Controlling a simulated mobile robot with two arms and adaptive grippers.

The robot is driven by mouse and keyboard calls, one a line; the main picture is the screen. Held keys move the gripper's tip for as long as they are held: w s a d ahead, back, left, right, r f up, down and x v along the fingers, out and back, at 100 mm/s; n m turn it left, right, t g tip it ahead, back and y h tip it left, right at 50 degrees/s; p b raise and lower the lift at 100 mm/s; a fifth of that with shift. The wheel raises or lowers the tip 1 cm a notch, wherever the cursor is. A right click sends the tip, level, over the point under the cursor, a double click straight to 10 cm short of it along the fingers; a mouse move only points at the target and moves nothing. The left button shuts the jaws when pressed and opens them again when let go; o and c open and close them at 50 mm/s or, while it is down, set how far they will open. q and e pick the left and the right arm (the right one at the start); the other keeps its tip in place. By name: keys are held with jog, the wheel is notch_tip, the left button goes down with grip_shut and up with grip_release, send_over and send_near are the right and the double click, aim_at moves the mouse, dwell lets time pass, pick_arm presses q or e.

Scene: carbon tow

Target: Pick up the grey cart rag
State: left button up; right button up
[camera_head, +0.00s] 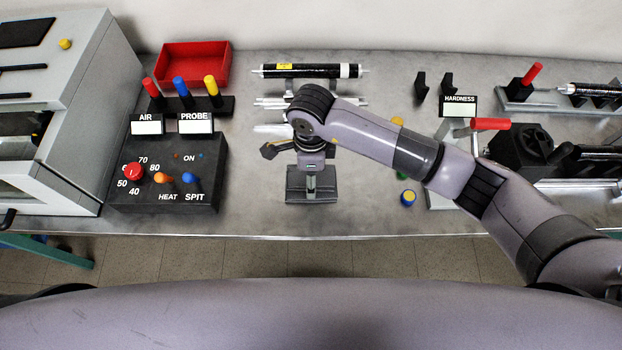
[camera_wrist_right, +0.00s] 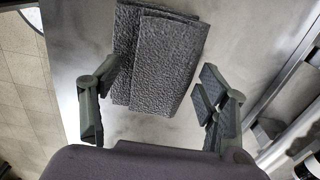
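The grey cart rag (camera_wrist_right: 165,60) is a dark, rough-textured, folded cloth lying flat on the metal bench. In the right wrist view it is at the upper middle, ahead of the fingers. In the head view a dark grey rectangle (camera_head: 311,192) near the bench's front edge looks like the same rag, partly covered by my gripper. My right gripper (camera_wrist_right: 160,104) is open and empty, its two fingers spread wide on either side of the rag's near end. In the head view it hangs over the rag's back side (camera_head: 300,152). My left gripper is not in view.
A black tube (camera_head: 310,71) lies behind my right gripper, with silver rods in front of it. A control box (camera_head: 170,175) and red tray (camera_head: 194,64) stand left. A small blue-yellow cylinder (camera_head: 408,197) and the HARDNESS device (camera_head: 520,150) are right. The front bench strip is fairly clear.

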jog(key=c, duration=1)
jog(key=shift+o, duration=0.2)
jog(key=shift+r, duration=0.15)
